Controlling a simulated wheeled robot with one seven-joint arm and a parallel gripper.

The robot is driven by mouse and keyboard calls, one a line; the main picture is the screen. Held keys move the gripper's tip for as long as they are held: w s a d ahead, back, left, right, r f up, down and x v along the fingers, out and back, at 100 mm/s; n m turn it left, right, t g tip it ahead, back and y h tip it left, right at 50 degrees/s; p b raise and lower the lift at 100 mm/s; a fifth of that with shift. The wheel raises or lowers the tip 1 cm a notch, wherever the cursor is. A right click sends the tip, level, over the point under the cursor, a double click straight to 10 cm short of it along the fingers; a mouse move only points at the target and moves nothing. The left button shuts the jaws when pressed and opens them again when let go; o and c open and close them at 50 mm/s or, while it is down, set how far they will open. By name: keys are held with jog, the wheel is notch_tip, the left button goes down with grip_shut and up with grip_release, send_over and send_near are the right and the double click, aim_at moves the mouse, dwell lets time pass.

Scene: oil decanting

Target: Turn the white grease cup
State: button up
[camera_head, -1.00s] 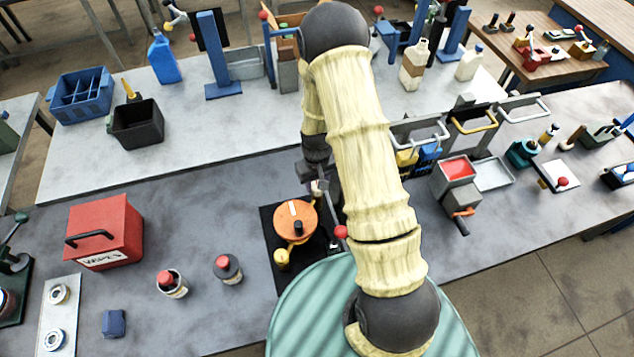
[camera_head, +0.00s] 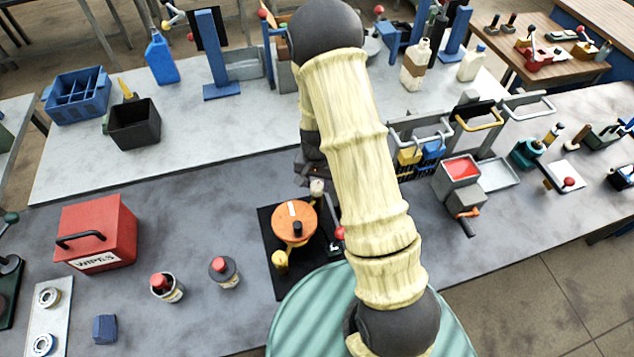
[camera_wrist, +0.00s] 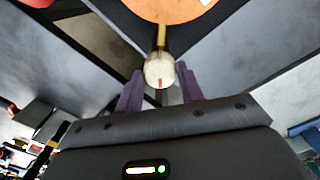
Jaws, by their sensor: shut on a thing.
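The white grease cup (camera_wrist: 158,72) has a red mark on its face and sits at the end of a brass-coloured stem in the wrist view. It also shows in the head view (camera_head: 317,187), at the far edge of the orange round-topped device (camera_head: 294,222). My gripper (camera_wrist: 159,76) has its two purple fingers on either side of the cup and is shut on it. In the head view my arm hides most of the gripper. The orange top (camera_wrist: 172,8) is at the upper edge of the wrist view.
The device stands on a black base plate (camera_head: 268,258). A yellow cup (camera_head: 280,260) and a red ball knob (camera_head: 340,233) are near it. Two red-capped bottles (camera_head: 166,288) (camera_head: 224,272) and a red wipes box (camera_head: 97,232) stand left. Grey table space is clear beyond the box.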

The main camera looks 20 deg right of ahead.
aim_at(317, 185)
dwell(0.4)
jog(key=o, duration=1)
notch_tip(317, 185, up, 18)
jog(key=b, duration=0.3)
jog(key=shift+f, duration=0.25)
jog(key=shift+s, duration=0.1)
jog(key=s+n+t, duration=0.1)
jog(key=s+n, duration=0.1)
jog(key=s, duration=0.2)
jog(key=s+f+n+b, duration=0.1)
jog(key=s+n, duration=0.1)
jog(key=s, duration=0.2)
jog(key=s+n+t, duration=0.1)
jog(key=s+n, duration=0.1)
jog(key=s, duration=0.3)
jog(key=shift+s+a+f+t+b, duration=0.1)
jog(key=shift+a+f+t+b, duration=0.1)
jog(key=shift+f+t+b, duration=0.15)
